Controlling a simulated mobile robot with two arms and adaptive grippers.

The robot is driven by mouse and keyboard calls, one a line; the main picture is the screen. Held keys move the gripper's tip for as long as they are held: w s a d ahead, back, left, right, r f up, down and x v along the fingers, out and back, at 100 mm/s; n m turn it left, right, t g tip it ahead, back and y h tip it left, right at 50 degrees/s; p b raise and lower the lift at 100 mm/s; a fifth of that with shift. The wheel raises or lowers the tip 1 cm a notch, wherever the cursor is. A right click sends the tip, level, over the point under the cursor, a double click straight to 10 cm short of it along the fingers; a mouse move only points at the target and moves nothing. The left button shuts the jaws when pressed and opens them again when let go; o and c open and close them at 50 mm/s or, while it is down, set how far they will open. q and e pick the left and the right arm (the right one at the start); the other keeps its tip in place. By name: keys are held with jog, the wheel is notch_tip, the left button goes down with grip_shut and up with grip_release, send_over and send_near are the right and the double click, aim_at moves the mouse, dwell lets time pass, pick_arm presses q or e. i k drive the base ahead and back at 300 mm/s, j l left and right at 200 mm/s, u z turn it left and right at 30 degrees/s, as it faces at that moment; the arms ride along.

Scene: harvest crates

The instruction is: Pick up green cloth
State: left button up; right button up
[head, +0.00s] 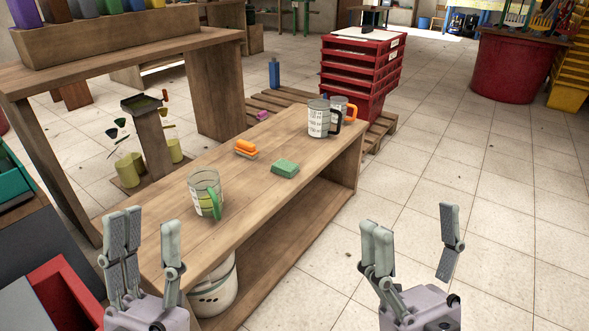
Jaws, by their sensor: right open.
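The green cloth (285,168) looks like a small folded block and lies flat on the wooden bench (245,205), right of the middle of its top. My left gripper (147,235) is at the lower left, by the near end of the bench, open with nothing between its fingers. My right gripper (412,222) is at the lower right, over the floor beyond the bench's right side, open and empty. Both grippers are apart from the cloth.
An orange brush-like item (245,147) lies just left of the cloth. A measuring mug with a green handle (204,190) stands nearer. Dark-handled (318,118) and orange-handled (341,104) mugs stand at the far end. Tiled floor at right is clear.

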aim_at(288, 169)
jog(key=z, duration=4.85)
jog(key=u, duration=4.85)
jog(key=i+u, duration=0.3)
jog(key=i+l+u, duration=0.25)
jog(key=i, duration=0.2)
jog(key=j, duration=0.1)
